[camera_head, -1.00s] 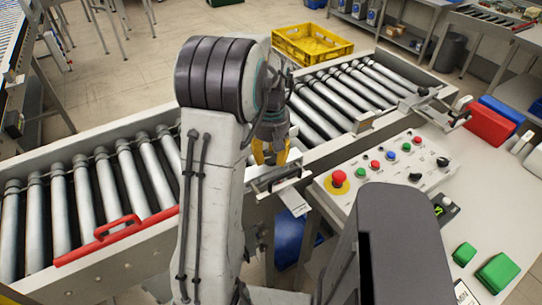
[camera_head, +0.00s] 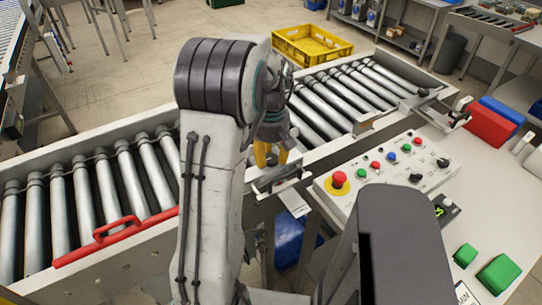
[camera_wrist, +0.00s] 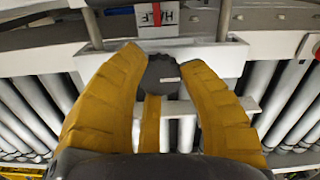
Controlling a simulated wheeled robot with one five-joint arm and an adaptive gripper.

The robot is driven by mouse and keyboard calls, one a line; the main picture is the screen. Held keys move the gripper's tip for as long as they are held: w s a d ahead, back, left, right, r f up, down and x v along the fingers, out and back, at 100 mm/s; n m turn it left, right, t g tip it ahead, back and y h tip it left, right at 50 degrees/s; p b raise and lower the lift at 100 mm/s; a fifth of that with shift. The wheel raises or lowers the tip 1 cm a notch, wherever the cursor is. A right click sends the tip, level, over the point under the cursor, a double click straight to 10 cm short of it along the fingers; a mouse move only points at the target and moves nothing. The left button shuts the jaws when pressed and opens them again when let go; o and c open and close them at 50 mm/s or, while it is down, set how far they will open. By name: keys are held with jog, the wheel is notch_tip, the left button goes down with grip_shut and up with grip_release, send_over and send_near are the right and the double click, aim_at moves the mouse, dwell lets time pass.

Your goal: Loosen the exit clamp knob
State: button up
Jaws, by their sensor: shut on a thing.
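The clamp knob (camera_wrist: 162,76) is dark and round with a small pale mark on its face, and it shows in the wrist view between my yellow fingers. My gripper (camera_wrist: 160,80) is shut on it, one finger against each side. In the head view my gripper (camera_head: 268,158) is at the conveyor's near side rail, beside a metal bracket (camera_head: 280,178). My arm and fingers hide the knob there. Whether this is the exit clamp I cannot tell.
A control panel (camera_head: 385,165) with colored buttons and a red mushroom button stands right of the gripper. Rollers (camera_head: 345,95) run along behind it. A red handle (camera_head: 115,240) lies along the near rail at left. A yellow crate (camera_head: 312,44) stands behind the conveyor.

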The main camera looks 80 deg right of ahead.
aim_at(271, 158)
jog(key=shift+a+f, duration=0.1)
jog(key=o, duration=1.2)
notch_tip(271, 158, up, 12)
dwell(0.8)
